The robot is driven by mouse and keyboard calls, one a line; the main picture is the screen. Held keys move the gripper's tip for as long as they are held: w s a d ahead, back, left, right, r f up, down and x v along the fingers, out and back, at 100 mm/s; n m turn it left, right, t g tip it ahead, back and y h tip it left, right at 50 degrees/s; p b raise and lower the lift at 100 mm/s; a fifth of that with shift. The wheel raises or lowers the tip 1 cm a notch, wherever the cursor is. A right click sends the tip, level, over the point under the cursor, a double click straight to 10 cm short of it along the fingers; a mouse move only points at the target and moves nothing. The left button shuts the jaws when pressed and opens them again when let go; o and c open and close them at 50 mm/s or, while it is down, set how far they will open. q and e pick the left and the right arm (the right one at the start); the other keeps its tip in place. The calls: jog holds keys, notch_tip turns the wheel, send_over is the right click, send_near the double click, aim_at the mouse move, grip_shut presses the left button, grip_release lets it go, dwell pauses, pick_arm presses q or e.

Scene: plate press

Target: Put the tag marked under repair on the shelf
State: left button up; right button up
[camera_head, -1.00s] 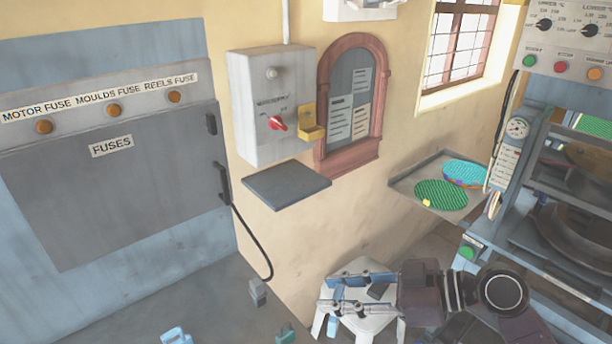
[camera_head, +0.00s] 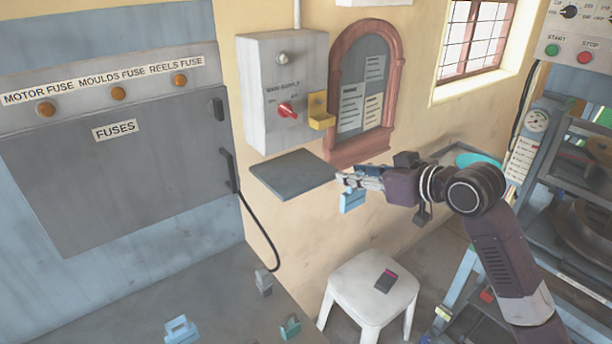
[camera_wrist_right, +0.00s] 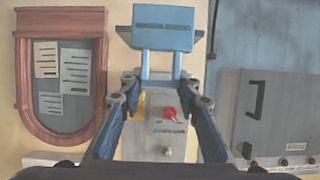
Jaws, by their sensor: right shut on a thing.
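My right gripper (camera_head: 348,181) is shut on a blue tag (camera_head: 352,201), which hangs just below the fingertips in the head view. In the right wrist view the blue tag (camera_wrist_right: 165,27) shows beyond the fingertips (camera_wrist_right: 158,82), its narrower frame part between them. Any writing on it is too small to read. The grey shelf (camera_head: 292,175) sticks out from the wall under the main supply box. The fingertips are close to its right end, with the tag beside its right edge in the picture; contact cannot be told. My left gripper is not in view.
The main supply box (camera_head: 283,95) with a red knob and yellow bracket is above the shelf. An arched notice board (camera_head: 362,92) is behind. A white stool (camera_head: 352,290) bears a small dark object (camera_head: 386,281). The shelf top looks bare.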

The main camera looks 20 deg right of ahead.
jog(key=w+a+p, duration=0.1)
jog(key=w+a, duration=0.1)
jog(key=w, duration=0.3)
jog(key=w+a+p, duration=0.2)
jog(key=w, duration=0.4)
jog(key=w+a+p, duration=0.2)
jog(key=w, duration=0.3)
jog(key=shift+w+r, duration=0.2)
jog(key=shift+w, duration=0.05)
jog(key=shift+w+a+f+p, duration=0.1)
jog(key=shift+w+f+p, duration=0.1)
jog(key=shift+f+p, duration=0.5)
jog(key=shift+f, duration=0.2)
jog(key=o, duration=0.9)
jog(key=shift+f, duration=0.1)
jog(key=shift+o, duration=0.7)
jog(key=shift+s, duration=0.1)
